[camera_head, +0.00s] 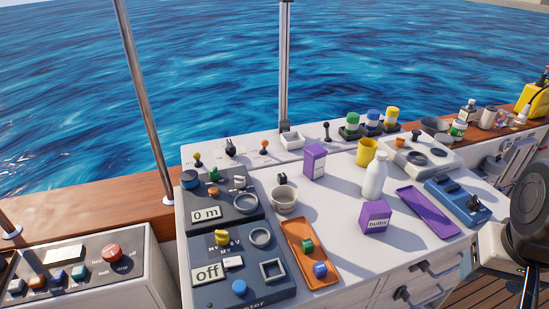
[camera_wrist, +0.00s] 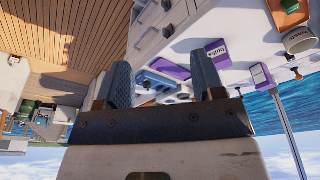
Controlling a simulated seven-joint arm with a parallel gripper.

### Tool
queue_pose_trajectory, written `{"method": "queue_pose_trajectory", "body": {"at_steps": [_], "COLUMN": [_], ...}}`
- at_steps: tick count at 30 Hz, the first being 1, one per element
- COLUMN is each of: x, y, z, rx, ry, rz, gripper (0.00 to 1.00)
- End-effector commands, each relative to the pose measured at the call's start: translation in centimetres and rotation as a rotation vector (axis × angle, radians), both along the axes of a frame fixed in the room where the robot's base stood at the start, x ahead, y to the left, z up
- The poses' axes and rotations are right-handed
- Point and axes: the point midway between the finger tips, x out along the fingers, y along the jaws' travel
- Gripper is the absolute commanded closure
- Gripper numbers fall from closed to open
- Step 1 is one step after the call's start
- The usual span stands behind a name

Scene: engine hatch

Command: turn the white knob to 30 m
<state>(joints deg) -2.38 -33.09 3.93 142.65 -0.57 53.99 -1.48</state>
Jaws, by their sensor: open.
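A dark panel (camera_head: 222,220) at the left of the white console carries a display (camera_head: 206,213) reading "0 m". A small whitish knob (camera_head: 239,183) appears to stand on its upper part, next to a blue knob (camera_head: 190,179) and a green one (camera_head: 214,175). The knob is too small to read its pointer or marks. In the wrist view my gripper (camera_wrist: 163,85) is open, with two dark ribbed fingers apart and nothing between them. It is away from the panel; my arm shows at the right edge of the head view. The white knob cannot be made out in the wrist view.
A lower panel (camera_head: 238,285) reads "off". Beside it lie an orange tray (camera_head: 296,246) with blocks and a cup (camera_head: 285,199). A bottle (camera_head: 375,178), purple boxes (camera_head: 375,217) and a purple tray (camera_head: 428,213) stand to the right. A pole (camera_head: 284,70) rises behind.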

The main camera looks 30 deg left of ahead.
Motion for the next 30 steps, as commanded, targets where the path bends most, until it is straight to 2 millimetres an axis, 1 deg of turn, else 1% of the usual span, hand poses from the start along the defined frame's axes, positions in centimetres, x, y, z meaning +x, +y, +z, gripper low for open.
{"method": "queue_pose_trajectory", "body": {"at_steps": [1,8,14,23,30], "x": [0.9,5.2,9.0,14.0,17.5], "y": [0.6,3.8,7.3,13.5,19.2], "z": [0.2,1.3,1.8,1.9,1.3], "rx": [-0.003,-0.017,-0.031,-0.052,-0.069], "ry": [0.005,0.026,0.043,0.068,0.087], "rz": [0.028,0.171,0.299,0.492,0.646], "gripper": [0.38,0.38,0.38,0.38,0.38]}}
